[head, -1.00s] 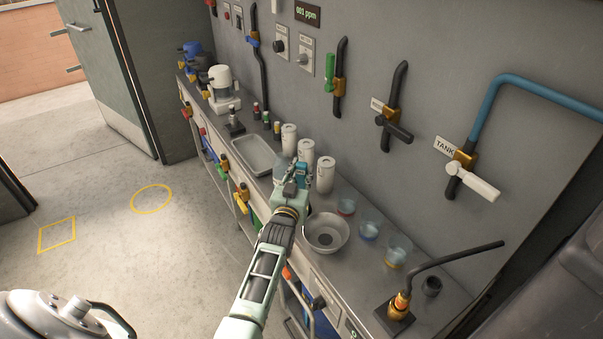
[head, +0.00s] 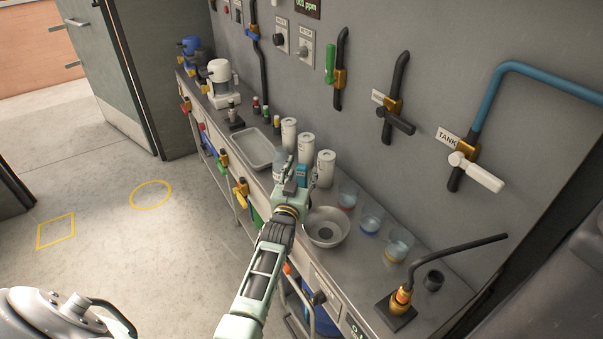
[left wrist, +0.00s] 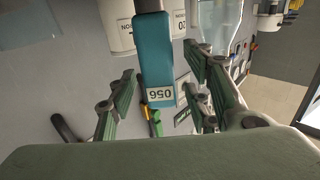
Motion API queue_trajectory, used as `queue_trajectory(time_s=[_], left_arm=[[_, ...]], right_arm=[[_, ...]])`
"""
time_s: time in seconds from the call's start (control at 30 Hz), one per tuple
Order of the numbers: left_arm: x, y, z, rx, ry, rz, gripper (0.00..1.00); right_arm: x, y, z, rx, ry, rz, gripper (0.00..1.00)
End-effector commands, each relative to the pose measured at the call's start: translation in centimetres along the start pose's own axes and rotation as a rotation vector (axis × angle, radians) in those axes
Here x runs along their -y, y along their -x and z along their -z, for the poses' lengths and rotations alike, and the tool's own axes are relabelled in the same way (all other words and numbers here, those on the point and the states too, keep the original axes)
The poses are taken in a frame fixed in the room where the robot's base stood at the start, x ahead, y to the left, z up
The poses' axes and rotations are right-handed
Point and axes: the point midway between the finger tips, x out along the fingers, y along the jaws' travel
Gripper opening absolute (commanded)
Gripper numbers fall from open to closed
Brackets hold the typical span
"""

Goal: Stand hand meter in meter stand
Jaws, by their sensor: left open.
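The hand meter is a teal block (head: 301,174) standing among the cups on the bench; in the left wrist view it shows as a teal body (left wrist: 155,55) with a small label reading 056. My left gripper (head: 299,183) is open, with its fingers on either side of the meter. The left wrist view shows the open fingers (left wrist: 160,105) with gaps beside the meter. A small dark round holder (head: 433,280) at the bench's right end may be the meter stand; I cannot tell for certain. My right gripper is not in view.
White canisters (head: 326,168) stand behind the gripper. A metal bowl (head: 325,228) and glass beakers (head: 371,219) are to its right, a steel tray (head: 250,149) to its left. A black bent pipe (head: 450,252) rises near the right end. Valves line the wall.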

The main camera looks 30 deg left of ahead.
Motion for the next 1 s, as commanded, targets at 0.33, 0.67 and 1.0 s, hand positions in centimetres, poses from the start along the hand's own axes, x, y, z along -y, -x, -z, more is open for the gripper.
queue_trajectory(time_s=[0.33,0.67,1.0], left_arm=[[0.0,1.1,-0.2,0.002,0.0,0.0,0.46],[0.0,7.5,-0.2,0.003,0.0,0.0,0.46],[0.0,11.8,-0.1,0.001,0.0,0.0,0.46]], right_arm=[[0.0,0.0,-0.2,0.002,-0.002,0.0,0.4],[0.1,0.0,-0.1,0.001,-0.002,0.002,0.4],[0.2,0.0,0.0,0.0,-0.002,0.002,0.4]])
